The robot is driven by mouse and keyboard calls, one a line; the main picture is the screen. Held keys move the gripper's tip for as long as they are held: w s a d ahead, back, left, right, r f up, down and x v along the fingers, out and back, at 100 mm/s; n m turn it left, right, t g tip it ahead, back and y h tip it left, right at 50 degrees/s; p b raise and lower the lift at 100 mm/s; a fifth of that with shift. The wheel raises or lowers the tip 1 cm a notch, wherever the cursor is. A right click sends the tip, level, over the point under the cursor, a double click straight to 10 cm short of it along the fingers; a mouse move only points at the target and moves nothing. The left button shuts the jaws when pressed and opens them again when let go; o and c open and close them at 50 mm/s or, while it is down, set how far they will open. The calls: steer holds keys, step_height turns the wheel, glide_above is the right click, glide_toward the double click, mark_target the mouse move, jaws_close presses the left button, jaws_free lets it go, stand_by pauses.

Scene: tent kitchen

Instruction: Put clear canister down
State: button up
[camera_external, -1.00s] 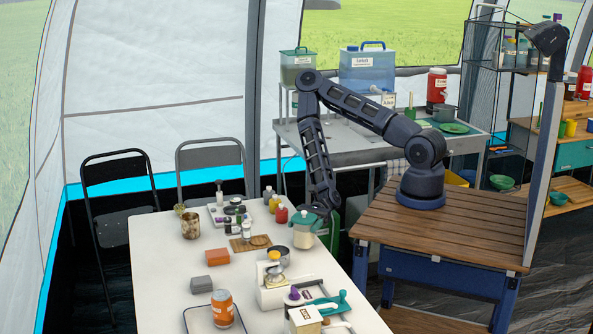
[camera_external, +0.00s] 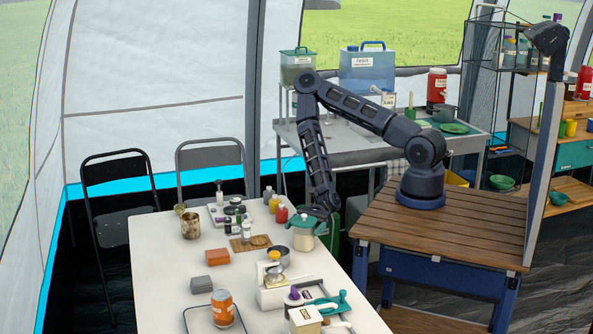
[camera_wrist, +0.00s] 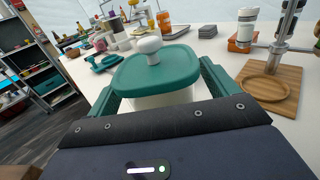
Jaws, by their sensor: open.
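The clear canister (camera_external: 303,238) with a green lid and pale knob stands upright on the white table, near its right edge. In the wrist view its green lid (camera_wrist: 158,72) fills the middle, with the pale body partly hidden below. My gripper (camera_wrist: 158,98) is open, with one green finger on each side of the canister just below the lid. Whether the fingers touch it cannot be told. In the external view my gripper (camera_external: 318,213) is at the canister's upper right.
A dark pot (camera_external: 278,256) stands close in front of the canister. A wooden board (camera_external: 247,243) lies to its left, and it also shows in the wrist view (camera_wrist: 268,92).

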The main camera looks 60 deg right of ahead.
steer(key=shift+d, duration=3.8)
